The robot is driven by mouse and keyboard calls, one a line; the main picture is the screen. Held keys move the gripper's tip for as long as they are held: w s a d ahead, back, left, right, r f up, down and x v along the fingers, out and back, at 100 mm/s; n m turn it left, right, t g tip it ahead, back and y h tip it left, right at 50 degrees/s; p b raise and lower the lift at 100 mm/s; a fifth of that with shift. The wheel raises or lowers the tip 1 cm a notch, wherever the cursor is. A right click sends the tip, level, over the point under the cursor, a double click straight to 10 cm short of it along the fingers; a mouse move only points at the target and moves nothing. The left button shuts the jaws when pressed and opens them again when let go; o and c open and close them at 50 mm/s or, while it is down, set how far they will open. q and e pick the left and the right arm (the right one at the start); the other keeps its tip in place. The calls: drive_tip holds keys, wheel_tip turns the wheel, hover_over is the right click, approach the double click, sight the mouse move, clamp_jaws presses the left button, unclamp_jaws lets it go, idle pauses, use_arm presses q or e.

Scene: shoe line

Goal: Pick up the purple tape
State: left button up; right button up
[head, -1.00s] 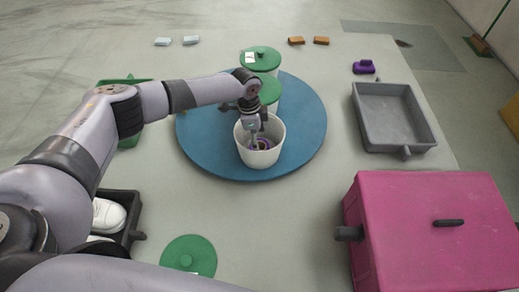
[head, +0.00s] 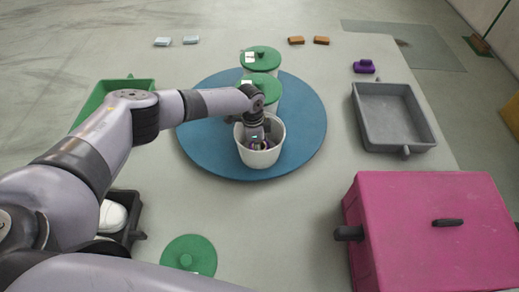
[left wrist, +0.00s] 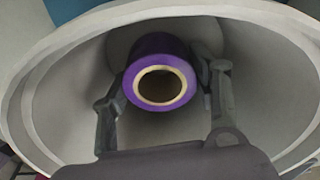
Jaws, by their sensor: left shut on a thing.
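The purple tape (left wrist: 160,48) is a roll with a pale core, inside the open white bucket (head: 269,156). The left wrist view shows the bucket's pale inner wall and rim around it. My left gripper (left wrist: 163,88) reaches down into the bucket with one finger on each side of the tape, shut on it. In the head view my left gripper (head: 259,138) is at the bucket's mouth and hides much of the inside. My right gripper is not in view.
The bucket stands on a blue round turntable (head: 205,145), in front of buckets with green lids (head: 261,60). A loose green lid (head: 188,256) lies at the front. A grey tray (head: 385,135) and a pink box (head: 430,240) are on the right.

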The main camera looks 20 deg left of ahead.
use_arm(q)
drive_tip(key=c, duration=0.4)
drive_tip(key=shift+o, duration=0.2)
drive_tip(key=shift+r, duration=0.1)
